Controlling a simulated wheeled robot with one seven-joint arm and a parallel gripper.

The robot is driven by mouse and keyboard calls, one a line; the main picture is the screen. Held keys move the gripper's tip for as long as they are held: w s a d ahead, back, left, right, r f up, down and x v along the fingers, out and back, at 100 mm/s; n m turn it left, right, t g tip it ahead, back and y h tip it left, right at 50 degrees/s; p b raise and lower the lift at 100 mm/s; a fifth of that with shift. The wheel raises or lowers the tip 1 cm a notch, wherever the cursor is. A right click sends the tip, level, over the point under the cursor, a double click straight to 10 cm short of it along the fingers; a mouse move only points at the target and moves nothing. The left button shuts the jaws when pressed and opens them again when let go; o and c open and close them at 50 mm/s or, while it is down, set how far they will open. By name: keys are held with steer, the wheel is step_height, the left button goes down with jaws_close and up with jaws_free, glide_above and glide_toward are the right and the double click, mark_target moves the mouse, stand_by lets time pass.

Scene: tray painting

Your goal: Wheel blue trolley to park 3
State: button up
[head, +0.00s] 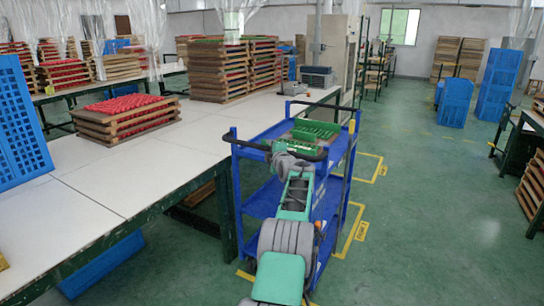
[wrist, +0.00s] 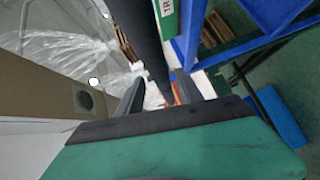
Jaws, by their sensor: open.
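The blue trolley (head: 335,190) stands in the middle of the head view, beside the long white table. Its black handle bar (head: 248,144) spans its near end. Green trays (head: 315,130) lie on its top shelf. My gripper (head: 283,147) is at the handle; my arm hides part of the trolley's near end. In the wrist view my gripper (wrist: 160,88) is open, and the black handle bar (wrist: 147,40) runs between or just beyond its fingers; I cannot tell if they touch.
Yellow floor markings outline bays under and beyond the trolley, with a yellow label (head: 361,231) at its right; its text is unreadable. The white table (head: 130,165) blocks the left side. Green floor (head: 430,200) is open to the right. Blue crates (head: 455,103) stand farther back.

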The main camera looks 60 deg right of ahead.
steer(key=shift+v, duration=2.05)
